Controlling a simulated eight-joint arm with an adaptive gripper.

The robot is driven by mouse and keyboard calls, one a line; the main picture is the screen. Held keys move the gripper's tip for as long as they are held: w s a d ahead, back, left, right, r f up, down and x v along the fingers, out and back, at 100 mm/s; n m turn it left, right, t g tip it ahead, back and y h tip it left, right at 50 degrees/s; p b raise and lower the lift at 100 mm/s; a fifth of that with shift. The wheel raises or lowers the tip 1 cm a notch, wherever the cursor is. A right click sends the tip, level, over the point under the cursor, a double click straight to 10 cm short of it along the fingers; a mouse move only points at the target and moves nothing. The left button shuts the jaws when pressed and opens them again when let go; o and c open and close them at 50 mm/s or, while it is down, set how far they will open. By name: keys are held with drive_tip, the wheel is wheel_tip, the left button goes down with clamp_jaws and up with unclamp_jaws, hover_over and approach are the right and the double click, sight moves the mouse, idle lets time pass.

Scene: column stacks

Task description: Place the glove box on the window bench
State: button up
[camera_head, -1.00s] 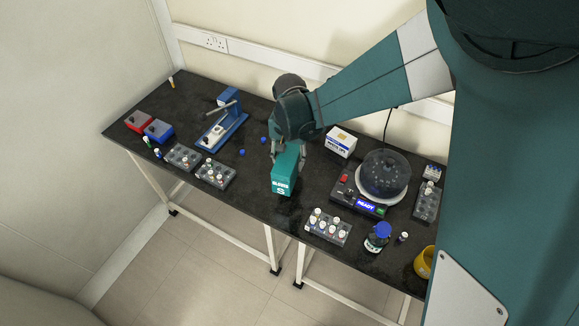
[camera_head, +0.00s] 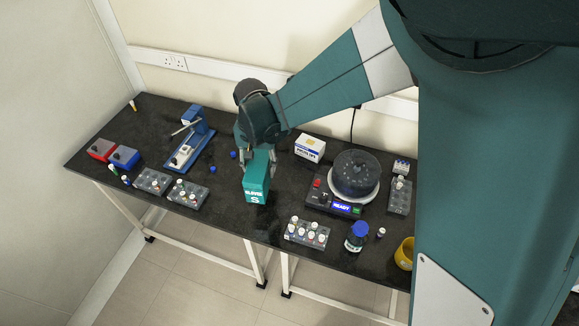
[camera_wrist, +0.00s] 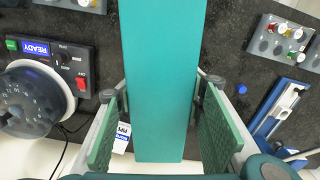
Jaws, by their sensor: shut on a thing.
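The teal glove box (camera_head: 257,182), marked "GLOVES S", stands out over the front middle of the dark bench top (camera_head: 226,222) in the head view. My gripper (camera_head: 257,160) is shut on it from above. In the wrist view the box (camera_wrist: 160,80) fills the middle between the two green finger pads of my gripper (camera_wrist: 162,135). The box looks upright. I cannot tell whether its bottom touches the bench top or is just above it. No label in view marks this bench as the window bench, and no window shows.
To the left are a blue press (camera_head: 187,142), vial racks (camera_head: 153,181) and red and blue boxes (camera_head: 101,150).

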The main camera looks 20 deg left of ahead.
idle(0.4)
wheel_tip(320, 180, up, 12)
drive_tip(key=shift+f, duration=0.25)
drive_tip(key=w+d+m, duration=0.2)
drive_tip(key=w+d, duration=0.3)
drive_tip(key=d, duration=0.6)
drive_tip(key=w+d+m, duration=0.3)
drive_tip(key=w+d, duration=0.2)
drive_tip(key=d, duration=0.6)
drive_tip(key=w+d+m, duration=0.2)
drive_tip(key=w+d, duration=0.3)
drive_tip(key=d, duration=0.6)
drive_tip(key=d+m+p, duration=0.1)
drive_tip(key=d+m, duration=0.4)
drive_tip(key=d, duration=1.8)
drive_tip(key=s+d+m, duration=0.3)
drive_tip(key=s+d, duration=0.3)
drive_tip(key=d, duration=0.5)
drive_tip(key=s+d+m, duration=0.2)
drive_tip(key=s+d, duration=0.3)
drive_tip(key=d, duration=0.6)
drive_tip(key=s+d+m, duration=0.3)
drive_tip(key=s+d, duration=0.3)
drive_tip(key=d, duration=0.5)
wheel_tip(320, 180, down, 11)
drive_tip(key=shift+w+a+p, duration=0.2)
drive_tip(key=shift+w+p, duration=0.05)
drive_tip(key=shift+p, duration=0.15)
